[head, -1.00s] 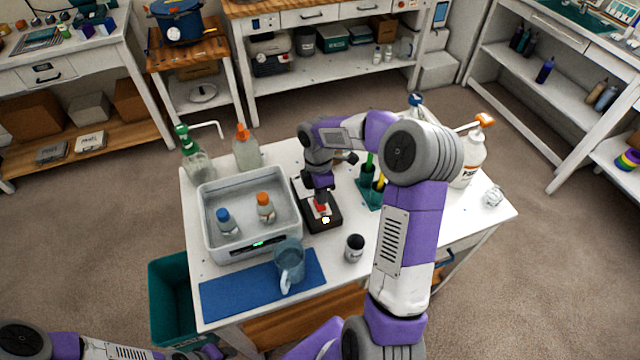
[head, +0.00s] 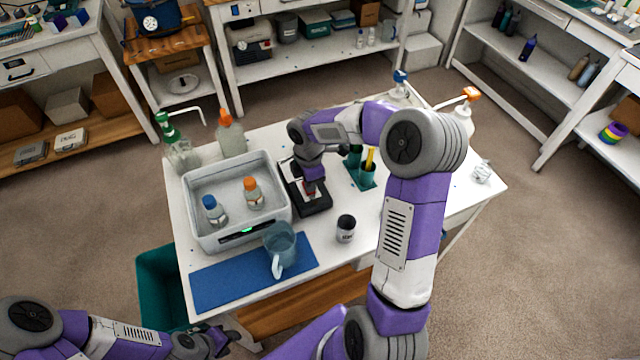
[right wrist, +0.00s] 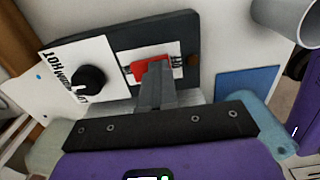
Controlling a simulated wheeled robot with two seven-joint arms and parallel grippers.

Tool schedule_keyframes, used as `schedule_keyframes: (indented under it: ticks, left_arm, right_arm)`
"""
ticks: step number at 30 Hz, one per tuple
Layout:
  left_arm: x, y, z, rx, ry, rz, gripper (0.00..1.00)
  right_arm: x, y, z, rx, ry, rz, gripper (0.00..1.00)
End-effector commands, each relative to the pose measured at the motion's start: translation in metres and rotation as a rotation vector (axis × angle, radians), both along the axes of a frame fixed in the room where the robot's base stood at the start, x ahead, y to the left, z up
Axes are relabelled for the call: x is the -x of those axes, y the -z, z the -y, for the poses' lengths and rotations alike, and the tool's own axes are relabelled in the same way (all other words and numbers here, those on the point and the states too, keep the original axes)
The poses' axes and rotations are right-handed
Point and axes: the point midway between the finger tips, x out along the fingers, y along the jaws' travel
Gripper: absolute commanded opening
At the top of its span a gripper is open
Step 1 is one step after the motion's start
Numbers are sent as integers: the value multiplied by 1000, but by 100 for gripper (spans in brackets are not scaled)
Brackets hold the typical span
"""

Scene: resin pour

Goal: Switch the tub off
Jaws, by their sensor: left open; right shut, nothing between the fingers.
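The white tub (head: 183,215) stands on the left of the white table with a green light lit on its front. A blue-capped bottle (head: 213,210) and an orange-capped bottle (head: 252,192) stand in it. Beside it lies a black control box (head: 318,208). In the right wrist view the box (right wrist: 120,42) carries a black dial (right wrist: 88,79) lettered HOT and a red switch (right wrist: 143,70) with a label partly hidden. My right gripper (right wrist: 157,72) is shut and empty, its tips over the switch; contact is unclear. My left gripper (head: 232,340) is open, low in front of the table.
A clear mug (head: 281,247) stands on a blue mat (head: 215,288) in front of the tub. A dark cup (head: 346,229) and a green holder (head: 362,182) stand right of the box. Two bottles stand behind the tub. A teal bin (head: 155,290) is at the table's left.

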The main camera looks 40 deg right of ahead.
Motion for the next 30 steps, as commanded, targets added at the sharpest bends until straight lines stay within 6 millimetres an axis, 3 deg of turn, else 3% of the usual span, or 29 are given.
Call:
schedule_keyframes:
  ticks: [1,24,30]
  left_arm:
    - [0,0,0,0,0,0,43]
    - [0,-10,0,0,0,0,43]
    - [0,-15,0,0,0,0,43]
  right_arm:
    - [5,7,1,-2,1,-20,0]
    - [-11,6,7,-2,6,-15,0]
    - [-11,-11,7,0,6,-12,0]
